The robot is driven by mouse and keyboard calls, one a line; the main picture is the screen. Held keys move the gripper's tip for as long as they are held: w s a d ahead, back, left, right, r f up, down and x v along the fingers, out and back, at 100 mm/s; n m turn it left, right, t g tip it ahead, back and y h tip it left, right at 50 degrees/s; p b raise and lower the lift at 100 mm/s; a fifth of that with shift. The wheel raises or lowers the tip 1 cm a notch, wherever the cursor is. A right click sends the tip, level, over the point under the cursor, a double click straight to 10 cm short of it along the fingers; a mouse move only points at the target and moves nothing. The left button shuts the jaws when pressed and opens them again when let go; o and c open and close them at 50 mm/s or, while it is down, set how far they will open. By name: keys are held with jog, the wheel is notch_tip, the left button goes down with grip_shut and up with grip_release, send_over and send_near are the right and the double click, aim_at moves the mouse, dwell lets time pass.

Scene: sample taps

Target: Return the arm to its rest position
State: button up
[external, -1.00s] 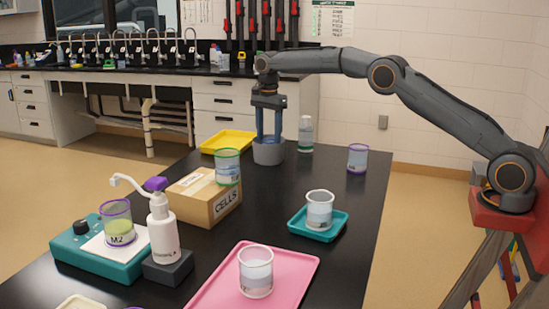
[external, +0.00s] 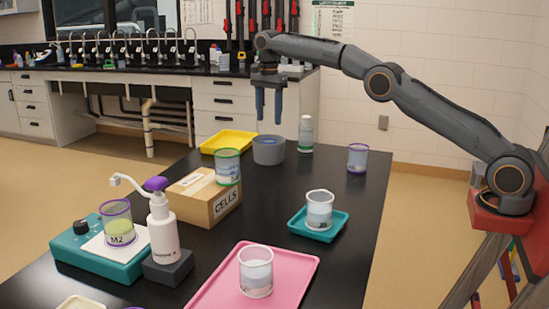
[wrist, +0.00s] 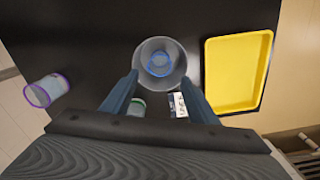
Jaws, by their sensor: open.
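My gripper (external: 268,118) is open and empty, with its fingers pointing down. It hangs above the grey round pot (external: 268,150) at the far end of the black table, clear of its rim. In the wrist view the same pot (wrist: 160,66) lies beyond my fingertips (wrist: 160,85). A blue-rimmed clear vessel (wrist: 159,62) shows inside the pot in that view. My arm reaches from its red base at the right over the table.
On the table are a yellow tray (external: 229,142), a capped bottle (external: 306,134), a purple-rimmed beaker (external: 357,158), a cardboard box (external: 203,208) bearing a green-rimmed beaker (external: 228,167), a teal tray (external: 342,232), a pink tray (external: 300,285), and a pump bottle (external: 163,235). The air above my gripper is free.

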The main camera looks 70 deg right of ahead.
jog(key=s+a+f+n+p, duration=0.1)
jog(key=s+a+f+n, duration=0.2)
jog(key=s, duration=0.6)
jog(key=s+a+f+n+y+p, duration=0.1)
jog(key=s+a+f+n, duration=0.2)
jog(key=s+a+n, duration=0.4)
jog(key=s+a+f+n+g+p, duration=0.1)
jog(key=s+a+f+n, duration=0.2)
jog(key=s+a, duration=0.6)
jog(key=shift+s+n+y, duration=0.3)
jog(key=shift+s+n, duration=1)
jog(key=shift+s, duration=0.7)
jog(key=s+a+f+n, duration=0.1)
jog(key=s+f+n, duration=0.2)
jog(key=s, duration=0.5)
jog(key=s+a+f+n+t+h, duration=0.1)
jog(key=s+f+n, duration=0.2)
jog(key=s, duration=0.6)
jog(key=shift+s+a+f+b, duration=0.2)
jog(key=shift+s+f+b, duration=0.1)
jog(key=shift+b, duration=0.15)
